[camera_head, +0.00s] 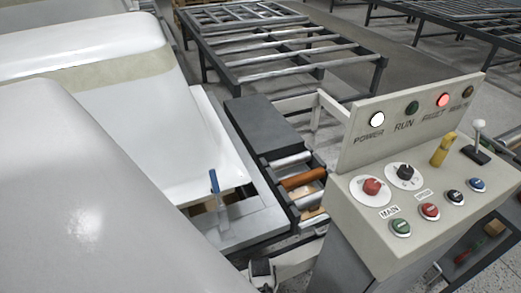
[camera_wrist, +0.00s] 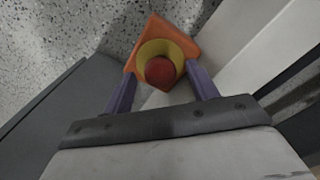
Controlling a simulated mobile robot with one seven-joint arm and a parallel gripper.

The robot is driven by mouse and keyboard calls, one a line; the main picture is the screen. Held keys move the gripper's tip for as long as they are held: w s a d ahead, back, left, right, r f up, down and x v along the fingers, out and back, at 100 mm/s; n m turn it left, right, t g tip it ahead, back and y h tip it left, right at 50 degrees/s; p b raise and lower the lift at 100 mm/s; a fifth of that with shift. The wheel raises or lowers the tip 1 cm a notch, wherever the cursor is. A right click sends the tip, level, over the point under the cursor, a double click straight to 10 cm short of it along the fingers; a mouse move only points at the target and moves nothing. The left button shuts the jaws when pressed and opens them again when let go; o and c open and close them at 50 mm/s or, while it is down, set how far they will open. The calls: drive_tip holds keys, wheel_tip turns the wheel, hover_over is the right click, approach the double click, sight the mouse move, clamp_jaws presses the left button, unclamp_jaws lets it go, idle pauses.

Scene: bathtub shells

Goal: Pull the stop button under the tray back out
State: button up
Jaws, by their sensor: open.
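In the wrist view, my gripper (camera_wrist: 161,70) has its two purple fingers apart, one on each side of a round red stop button (camera_wrist: 160,72). The button sits in a yellow collar (camera_wrist: 148,50) on an orange plate (camera_wrist: 153,25). The fingertips are beside the collar and button; I cannot tell whether they touch. How far the button is pressed in cannot be told. In the head view I can make out neither this button nor my gripper.
In the head view, a control console (camera_head: 420,225) with several buttons and lamps stands at the right; its FAULT lamp (camera_head: 442,100) glows red. Large white shells (camera_head: 80,60) fill the left. A roller conveyor (camera_head: 300,180) lies between. Rack tables (camera_head: 270,50) stand behind.

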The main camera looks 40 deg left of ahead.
idle(0.6)
drive_tip(key=c, duration=1)
drive_tip(key=shift+p, duration=0.3)
drive_tip(key=shift+r, duration=0.25)
drive_tip(key=shift+r+p, duration=0.15)
drive_tip(key=shift+p, duration=0.2)
drive_tip(key=o, duration=1)
